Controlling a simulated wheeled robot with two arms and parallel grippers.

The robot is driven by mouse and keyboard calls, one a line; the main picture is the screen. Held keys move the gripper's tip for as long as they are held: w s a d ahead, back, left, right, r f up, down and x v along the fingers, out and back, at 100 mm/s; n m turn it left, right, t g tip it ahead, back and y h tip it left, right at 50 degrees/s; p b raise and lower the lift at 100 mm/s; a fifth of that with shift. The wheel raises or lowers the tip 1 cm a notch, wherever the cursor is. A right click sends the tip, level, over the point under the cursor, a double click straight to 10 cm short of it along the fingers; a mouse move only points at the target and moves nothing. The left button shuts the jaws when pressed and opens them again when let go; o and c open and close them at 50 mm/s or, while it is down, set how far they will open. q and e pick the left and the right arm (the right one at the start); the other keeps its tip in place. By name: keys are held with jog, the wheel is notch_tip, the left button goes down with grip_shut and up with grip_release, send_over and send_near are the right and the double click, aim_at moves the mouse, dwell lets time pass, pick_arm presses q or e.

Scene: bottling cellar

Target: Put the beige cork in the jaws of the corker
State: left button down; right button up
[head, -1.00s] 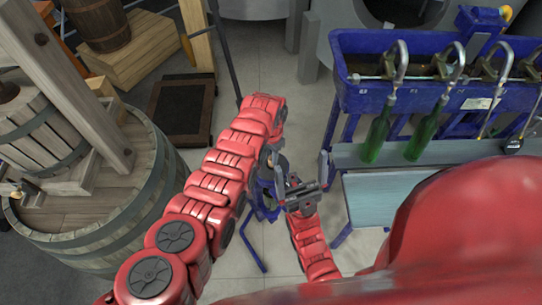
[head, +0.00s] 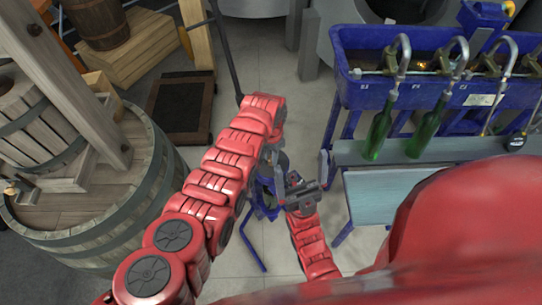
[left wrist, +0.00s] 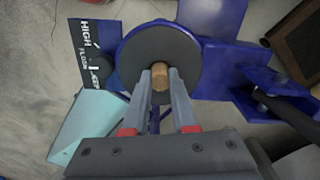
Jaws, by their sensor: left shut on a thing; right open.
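The beige cork (left wrist: 160,76) sits between the two fingertips of my left gripper (left wrist: 161,82) in the left wrist view. Those fingers are shut on it. Below the cork is the dark round disc (left wrist: 131,60) of the blue corker. I cannot tell whether the cork touches the corker, and its jaws are not clearly visible. In the head view the corker's blue stand (head: 252,243) shows partly behind my arms; the cork is hidden there. My right gripper (head: 309,172) is open and empty beside the corker, on its right.
A blue bottle filler (head: 370,95) with green bottles (head: 379,133) stands right of the corker. A large wooden barrel (head: 140,200) is at the left. A dark framed mat (head: 180,107) lies on the floor behind. Grey floor is free between them.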

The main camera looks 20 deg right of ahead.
pick_arm(q)
jog(key=c, duration=0.6)
grip_release()
jog(key=shift+c, duration=0.2)
jog(key=shift+r, duration=0.1)
notch_tip(320, 180, up, 17)
dwell(0.6)
